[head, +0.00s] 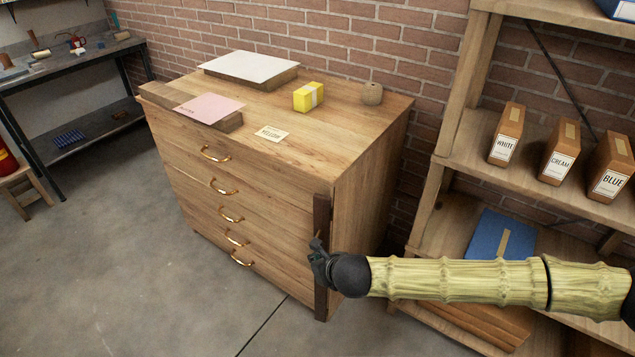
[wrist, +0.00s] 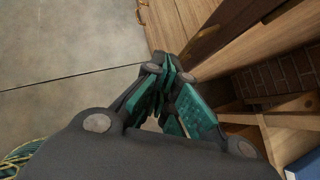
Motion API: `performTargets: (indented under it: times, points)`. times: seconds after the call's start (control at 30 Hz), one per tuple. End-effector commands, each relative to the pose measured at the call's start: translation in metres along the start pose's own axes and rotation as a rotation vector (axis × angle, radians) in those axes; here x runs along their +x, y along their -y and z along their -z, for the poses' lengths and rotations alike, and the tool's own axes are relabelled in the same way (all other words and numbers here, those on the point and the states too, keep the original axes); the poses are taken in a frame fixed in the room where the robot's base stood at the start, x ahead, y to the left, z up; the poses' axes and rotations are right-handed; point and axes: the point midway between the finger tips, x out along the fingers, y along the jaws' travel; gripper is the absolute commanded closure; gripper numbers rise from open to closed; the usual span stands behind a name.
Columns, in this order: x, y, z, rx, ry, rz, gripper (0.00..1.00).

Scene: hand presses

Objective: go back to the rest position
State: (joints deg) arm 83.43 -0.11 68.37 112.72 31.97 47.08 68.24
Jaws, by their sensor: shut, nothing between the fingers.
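My gripper (head: 318,262) is at the end of my bamboo-textured arm, in front of the right front corner of the wooden drawer cabinet (head: 370,190). In the wrist view my gripper (wrist: 170,72) has its green fingers together with nothing between them. The cabinet shows beyond the fingertips in that view. Whether the fingers touch the cabinet's dark corner strip (head: 321,225) cannot be told. All the drawers with brass handles (head: 231,216) look shut.
A shelf with boxes (head: 558,160) stands right. A workbench (head: 70,62) stands far left. The floor (head: 120,260) is clear.

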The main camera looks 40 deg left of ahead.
Motion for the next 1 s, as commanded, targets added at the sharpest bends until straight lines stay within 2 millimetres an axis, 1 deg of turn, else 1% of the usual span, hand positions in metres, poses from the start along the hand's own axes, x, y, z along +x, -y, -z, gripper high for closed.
performTargets:
  times: [0.37, 0.47, 0.53, 0.57, 0.67, 0.7, 0.77, 0.8, 0.87, 0.9, 0.97, 1.0]
  points:
    - [0.0, 0.001, 0.001, -0.001, -0.001, 0.001, 1.0]
    - [0.0, -0.001, 0.012, -0.037, -0.012, 0.001, 1.0]
    - [0.0, -0.002, 0.03, -0.098, -0.029, 0.0, 1.0]
    - [0.0, -0.003, 0.041, -0.134, -0.04, -0.002, 1.0]
    - [-0.004, -0.006, 0.087, -0.288, -0.085, -0.011, 1.0]
    - [-0.007, -0.006, 0.109, -0.358, -0.107, -0.018, 1.0]
    - [-0.013, -0.006, 0.141, -0.465, -0.14, -0.03, 1.0]
    - [-0.017, -0.005, 0.164, -0.535, -0.162, -0.041, 1.0]
    - [-0.026, -0.003, 0.197, -0.641, -0.195, -0.062, 1.0]
    - [-0.034, -0.002, 0.219, -0.709, -0.217, -0.078, 1.0]
    - [-0.046, 0.001, 0.252, -0.808, -0.25, -0.104, 1.0]
    - [-0.055, 0.004, 0.273, -0.874, -0.271, -0.123, 1.0]
